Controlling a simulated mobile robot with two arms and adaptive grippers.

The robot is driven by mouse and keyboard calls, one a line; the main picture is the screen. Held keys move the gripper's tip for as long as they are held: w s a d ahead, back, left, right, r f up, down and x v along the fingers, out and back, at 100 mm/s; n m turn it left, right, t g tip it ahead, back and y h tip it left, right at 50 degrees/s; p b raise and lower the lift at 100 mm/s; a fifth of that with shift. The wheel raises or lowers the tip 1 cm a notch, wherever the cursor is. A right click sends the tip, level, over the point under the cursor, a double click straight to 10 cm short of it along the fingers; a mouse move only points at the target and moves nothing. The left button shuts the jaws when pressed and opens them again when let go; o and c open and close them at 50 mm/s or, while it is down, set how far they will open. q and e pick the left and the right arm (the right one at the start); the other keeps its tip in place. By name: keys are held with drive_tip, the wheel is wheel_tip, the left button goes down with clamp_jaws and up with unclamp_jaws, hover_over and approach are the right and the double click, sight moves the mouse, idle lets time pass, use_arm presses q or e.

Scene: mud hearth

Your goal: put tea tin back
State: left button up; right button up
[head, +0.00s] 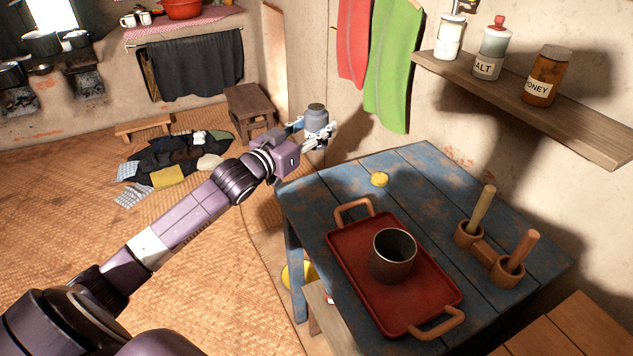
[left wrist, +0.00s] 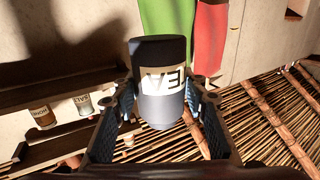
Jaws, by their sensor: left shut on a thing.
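The wooden wall shelf (head: 520,103) at the upper right is apart from the tin. My right gripper is not in view.
The shelf holds a white canister (head: 449,37), a salt jar (head: 492,52) and a honey jar (head: 546,77). The blue table (head: 415,180) bears a red tray (head: 352,245), a dark mug (head: 393,262) and wooden mortars (head: 490,255). Green cloth (head: 393,75) hangs near the tin.

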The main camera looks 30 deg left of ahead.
use_arm(q)
drive_tip(key=shift+f, duration=7.85)
drive_tip(key=shift+f+b, duration=0.1)
drive_tip(key=shift+b, duration=0.2)
drive_tip(key=o, duration=1.2)
